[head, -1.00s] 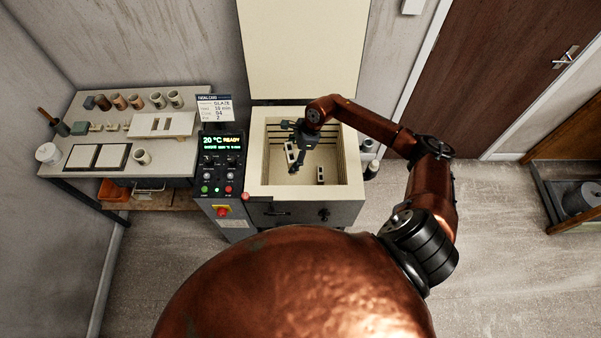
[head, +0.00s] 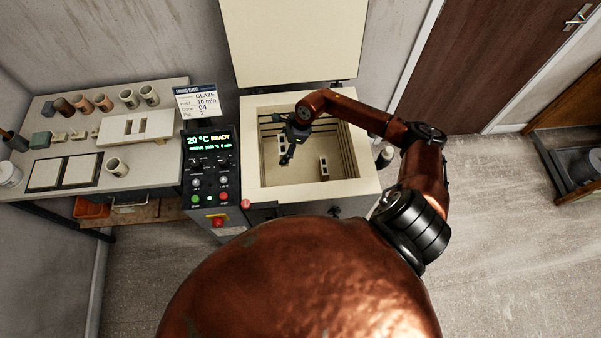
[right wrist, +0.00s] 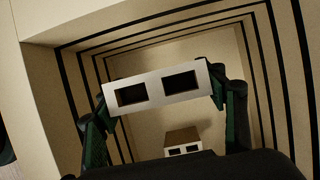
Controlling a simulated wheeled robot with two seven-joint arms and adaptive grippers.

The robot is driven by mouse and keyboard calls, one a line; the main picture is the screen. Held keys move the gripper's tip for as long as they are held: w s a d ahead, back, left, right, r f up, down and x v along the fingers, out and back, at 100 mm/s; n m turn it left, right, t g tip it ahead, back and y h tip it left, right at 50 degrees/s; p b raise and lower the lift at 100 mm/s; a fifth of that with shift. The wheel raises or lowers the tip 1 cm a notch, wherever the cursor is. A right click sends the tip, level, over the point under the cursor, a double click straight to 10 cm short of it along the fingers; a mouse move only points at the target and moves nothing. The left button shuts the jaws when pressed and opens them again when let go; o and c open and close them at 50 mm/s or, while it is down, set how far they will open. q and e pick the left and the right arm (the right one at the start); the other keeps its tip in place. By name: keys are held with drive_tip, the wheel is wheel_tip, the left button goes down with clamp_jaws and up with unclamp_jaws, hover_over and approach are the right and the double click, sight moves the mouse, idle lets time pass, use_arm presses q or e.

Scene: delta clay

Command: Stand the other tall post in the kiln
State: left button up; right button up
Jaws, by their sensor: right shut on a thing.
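The kiln (head: 318,198) stands open in the head view, its lid raised at the back. My right gripper (head: 288,155) reaches down inside its left part. It is shut on a pale tall post (right wrist: 155,88), whose end with two square holes faces the right wrist camera; its fingers press the two short sides. The held post also shows in part in the head view (head: 282,146). A second post (head: 324,167) stands on the kiln floor to the right; it shows lower down in the right wrist view (right wrist: 183,136). Whether the held post touches the floor, I cannot tell. My left gripper is out of view.
A control panel (head: 210,165) adjoins the kiln's left side. A table (head: 150,187) at the left carries several cups, small pieces, a slotted white block (head: 122,138) and flat slabs. The kiln walls (right wrist: 50,85) stand close around my gripper.

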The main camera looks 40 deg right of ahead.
wheel_tip(320, 180, down, 21)
drive_tip(key=b, duration=0.8)
drive_tip(key=shift+s+r, duration=0.1)
drive_tip(key=shift+r, duration=0.1)
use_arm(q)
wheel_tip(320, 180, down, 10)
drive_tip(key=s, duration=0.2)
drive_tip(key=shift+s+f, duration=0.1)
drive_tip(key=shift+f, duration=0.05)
use_arm(e)
drive_tip(key=shift+f+b, duration=0.15)
drive_tip(key=shift+b, duration=0.2)
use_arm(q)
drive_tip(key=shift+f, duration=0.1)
use_arm(e)
drive_tip(key=o, duration=1.3)
drive_tip(key=shift+o, duration=0.2)
